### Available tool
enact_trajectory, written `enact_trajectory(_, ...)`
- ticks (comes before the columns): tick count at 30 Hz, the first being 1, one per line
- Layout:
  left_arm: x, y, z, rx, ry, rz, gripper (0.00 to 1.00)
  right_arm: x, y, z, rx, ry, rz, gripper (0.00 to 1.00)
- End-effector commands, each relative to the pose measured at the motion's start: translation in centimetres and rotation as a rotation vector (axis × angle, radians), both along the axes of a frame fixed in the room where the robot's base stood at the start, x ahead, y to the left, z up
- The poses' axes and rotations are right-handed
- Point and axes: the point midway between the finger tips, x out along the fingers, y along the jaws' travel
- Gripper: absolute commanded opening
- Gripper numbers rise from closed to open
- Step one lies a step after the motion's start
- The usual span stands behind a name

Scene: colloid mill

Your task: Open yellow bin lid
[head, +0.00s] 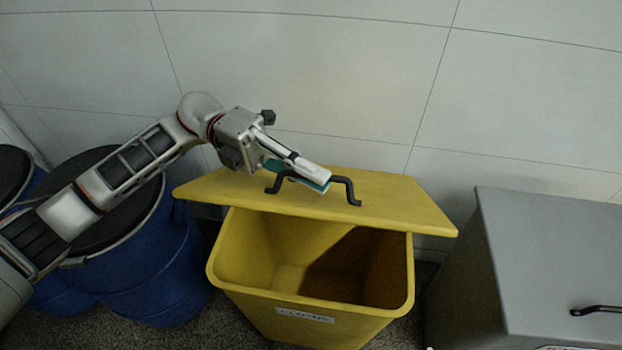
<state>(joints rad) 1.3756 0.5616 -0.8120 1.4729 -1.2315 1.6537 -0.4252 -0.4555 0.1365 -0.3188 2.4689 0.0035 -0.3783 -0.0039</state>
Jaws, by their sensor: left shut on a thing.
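The yellow bin (309,295) stands on the floor with its mouth largely uncovered, and its inside looks empty. A label is on its front. The yellow lid (400,203) is tilted and sits over the back of the bin, overhanging it on both sides. A black handle (352,190) is on the lid. My left gripper (312,178) is shut on the handle at its left part, with its fingers hiding some of it. Whether the lid touches the bin's back rim cannot be told. My right gripper is not in view.
Blue drums (135,275) with dark tops stand at the left, under my left arm. A grey box (545,250) with a black handle stands close at the right. A tiled wall (320,65) is right behind the bin.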

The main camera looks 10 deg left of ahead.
Motion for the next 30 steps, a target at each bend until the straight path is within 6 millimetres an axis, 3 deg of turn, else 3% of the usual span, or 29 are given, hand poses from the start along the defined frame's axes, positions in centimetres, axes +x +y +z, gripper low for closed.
enact_trajectory(5,0.0,0.0,0.2,-0.002,-0.002,0.0,0.0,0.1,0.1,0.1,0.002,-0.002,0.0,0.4)
enact_trajectory(7,0.0,0.0,0.2,-0.002,-0.002,0.0,0.15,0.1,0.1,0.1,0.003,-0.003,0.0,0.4)
enact_trajectory(18,0.2,0.4,0.1,0.0,-0.004,0.002,0.15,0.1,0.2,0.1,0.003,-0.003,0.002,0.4)
enact_trajectory(23,1.1,2.4,0.2,0.001,-0.004,0.004,0.15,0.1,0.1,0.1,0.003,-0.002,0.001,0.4)
enact_trajectory(30,3.1,7.0,0.3,0.002,-0.001,0.005,0.15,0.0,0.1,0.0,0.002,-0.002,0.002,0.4)
